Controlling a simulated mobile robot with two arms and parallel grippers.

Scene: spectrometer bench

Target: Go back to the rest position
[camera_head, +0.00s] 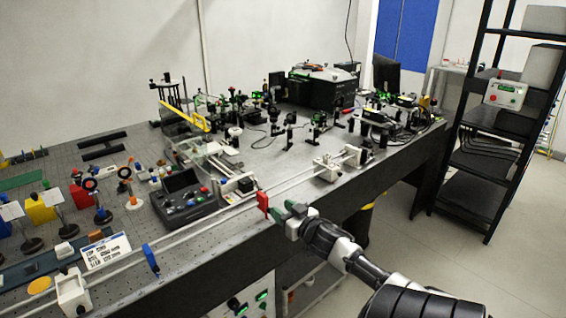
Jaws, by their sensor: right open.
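My right arm comes in from the lower right. Its right gripper (283,212), with green fingers, is open at the front edge of the optical bench (225,232). I see nothing between its fingers. A red upright block (263,205) stands just left of the fingertips, by the long rail along the bench front; I cannot tell whether they touch. My left gripper is not in view.
A control box (184,204) with buttons and a blue block (151,258) sit near the front rail. Optical mounts and a black instrument (318,88) fill the back. A black shelf rack (492,122) stands right. Floor between bench and rack is clear.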

